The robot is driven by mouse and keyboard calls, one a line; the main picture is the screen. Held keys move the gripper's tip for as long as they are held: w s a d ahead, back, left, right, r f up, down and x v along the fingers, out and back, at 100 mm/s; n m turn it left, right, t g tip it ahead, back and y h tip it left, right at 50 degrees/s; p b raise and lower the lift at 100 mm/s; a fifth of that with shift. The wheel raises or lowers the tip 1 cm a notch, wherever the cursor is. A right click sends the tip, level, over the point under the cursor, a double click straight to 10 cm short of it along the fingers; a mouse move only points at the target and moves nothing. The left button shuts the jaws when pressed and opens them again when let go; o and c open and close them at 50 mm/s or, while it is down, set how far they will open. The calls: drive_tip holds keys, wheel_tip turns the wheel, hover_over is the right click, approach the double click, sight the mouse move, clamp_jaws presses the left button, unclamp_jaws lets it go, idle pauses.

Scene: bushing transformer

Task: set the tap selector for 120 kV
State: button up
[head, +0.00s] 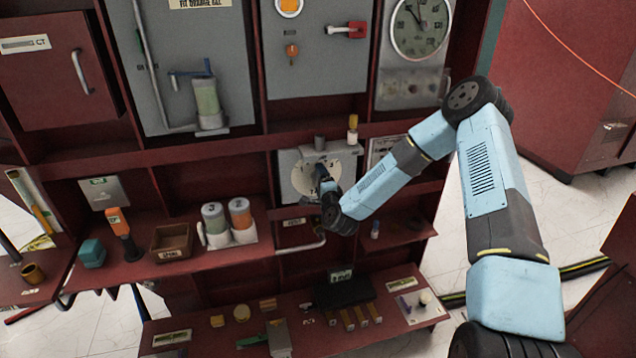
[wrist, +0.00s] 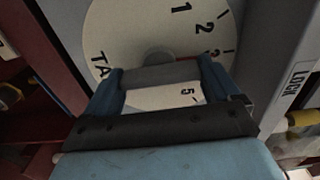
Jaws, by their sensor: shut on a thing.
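The tap selector is a pale round dial (head: 303,180) on a grey panel in the middle of the cabinet. In the wrist view the dial (wrist: 130,25) shows the numbers 1, 2, 3 and 5 and the letters "TA". My gripper (wrist: 163,72) is in front of the dial, its two blue fingers on either side of a grey handle (wrist: 160,75), shut on it. A short red mark (wrist: 188,58) shows by the handle, near the 3. The gripper hides part of the dial, including the 4. In the head view my gripper (head: 323,178) covers the dial's lower right.
A "LOCK" label (wrist: 298,78) is right of the dial in the wrist view. A yellow-topped pin (head: 352,128) stands on the ledge above the dial. Below are a shelf with two canisters (head: 228,222) and a brown bin (head: 171,243), and a lower bench (head: 210,343) with small parts.

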drive_tip(key=shift+d+f, duration=0.25)
drive_tip(key=o, duration=0.8)
drive_tip(key=shift+a, duration=0.1)
drive_tip(key=v, duration=1.3)
drive_tip(key=shift+s, duration=0.35)
